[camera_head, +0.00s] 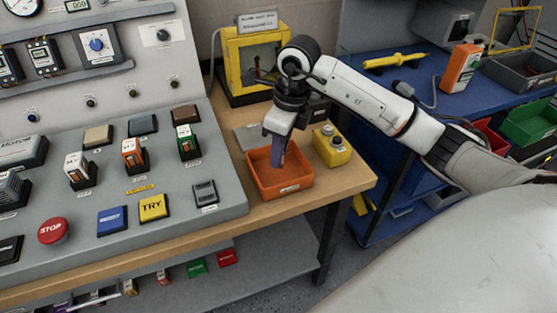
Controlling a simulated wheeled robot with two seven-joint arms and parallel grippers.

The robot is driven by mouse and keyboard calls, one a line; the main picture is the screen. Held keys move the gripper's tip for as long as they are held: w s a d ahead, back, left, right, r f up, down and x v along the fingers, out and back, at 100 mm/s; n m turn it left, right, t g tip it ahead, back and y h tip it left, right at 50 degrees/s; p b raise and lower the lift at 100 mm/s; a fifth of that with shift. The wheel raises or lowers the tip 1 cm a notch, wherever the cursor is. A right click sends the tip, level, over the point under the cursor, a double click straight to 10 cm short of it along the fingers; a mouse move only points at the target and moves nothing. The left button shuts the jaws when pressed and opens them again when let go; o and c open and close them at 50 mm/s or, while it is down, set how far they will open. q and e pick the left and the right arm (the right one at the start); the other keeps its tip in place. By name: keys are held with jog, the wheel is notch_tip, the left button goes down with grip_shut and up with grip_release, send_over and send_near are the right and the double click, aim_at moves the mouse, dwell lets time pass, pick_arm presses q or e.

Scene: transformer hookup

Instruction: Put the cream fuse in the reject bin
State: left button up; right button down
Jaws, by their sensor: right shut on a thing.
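My right gripper (277,130) points down over the orange bin (266,190) on the wooden bench. It is shut on a narrow purple-grey thing (277,154), whose lower end reaches down into the bin's opening. I cannot tell whether that end touches the bin floor. The held thing does not look cream. A whitish, cream-like fuse (78,168) stands upright in the grey console at the left, beside an orange fuse (132,152) and a green fuse (188,141). My left gripper is not in view.
A yellow box with a knob (332,146) stands right of the bin. A yellow-framed unit (252,60) stands behind it. The console has a red STOP button (53,230) and a yellow TRY button (153,207). Several coloured blocks lie on the lower shelf. A blue bench (405,80) is at the right.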

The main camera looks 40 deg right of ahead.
jog(key=shift+f, duration=1.6)
jog(key=c, duration=1.7)
grip_release()
jog(key=r, duration=0.4)
jog(key=s+r, duration=0.1)
jog(key=r, duration=0.3)
jog(key=d+r, duration=0.1)
jog(key=r, duration=0.3)
jog(key=shift+s, duration=0.3)
